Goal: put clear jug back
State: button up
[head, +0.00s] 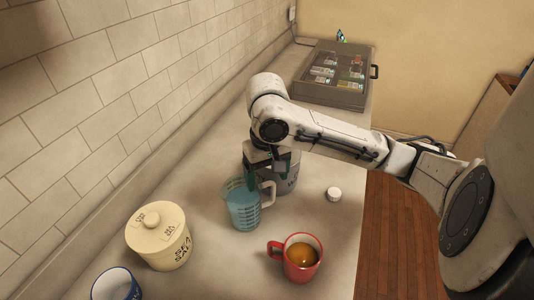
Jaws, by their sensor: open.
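The clear jug (242,208) stands upright on the counter in the head view, a little below the middle of the picture. It looks blue-teal, has dark measuring marks, and its pale handle is on its right side. My gripper (263,183) points down from the arm at the jug's handle side. Its jaws are open, close to the top of the handle. I cannot tell whether the fingers touch the handle or stand around it. The arm and fingers hide part of the handle and rim.
A grey canister (288,182) stands just behind the jug, partly hidden. A white cap (333,194) lies to its right. A red mug (288,262) with brown drink, a cream lidded jar (160,242) and a blue mug (113,289) stand nearer. A grey case (320,96) sits at the back.

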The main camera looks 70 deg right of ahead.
notch_tip(320, 180, up, 9)
jog(key=p, duration=0.1)
dwell(0.6)
